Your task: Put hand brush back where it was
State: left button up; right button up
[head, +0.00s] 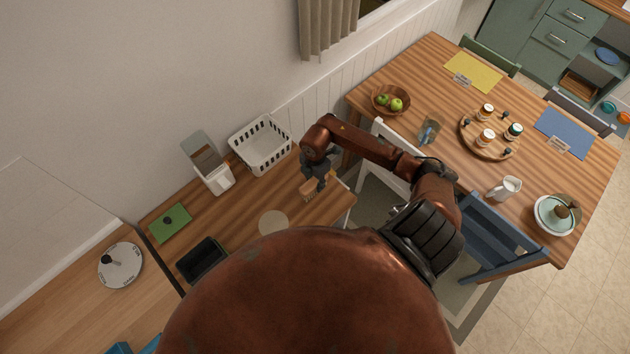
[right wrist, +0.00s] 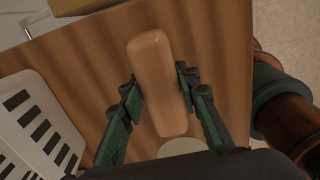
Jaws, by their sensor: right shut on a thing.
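The hand brush (head: 307,191) has a pale wooden body with bristles below. It is at the right end of the wooden counter (head: 240,205), in front of the white basket. My right gripper (head: 319,181) reaches down over it and is shut on it. In the right wrist view the rounded wooden body of the brush (right wrist: 156,60) lies between the two green fingers of the right gripper (right wrist: 158,90). I cannot tell whether the bristles touch the counter. My left gripper is not in view.
The white slotted basket (head: 262,146) and a white lidded bin (head: 215,176) stand along the wall. A round beige disc (head: 273,222), a black tray (head: 203,260) and a green mat (head: 170,224) lie on the counter. A set dining table (head: 400,128) with chairs is at right.

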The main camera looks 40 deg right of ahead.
jog(key=shift+f, duration=0.2)
jog(key=o, duration=1.1)
jog(key=shift+r, duration=0.2)
notch_tip(320, 180, up, 11)
jog(key=b, duration=0.3)
jog(key=shift+r, duration=0.55)
jog(key=shift+a, duration=0.1)
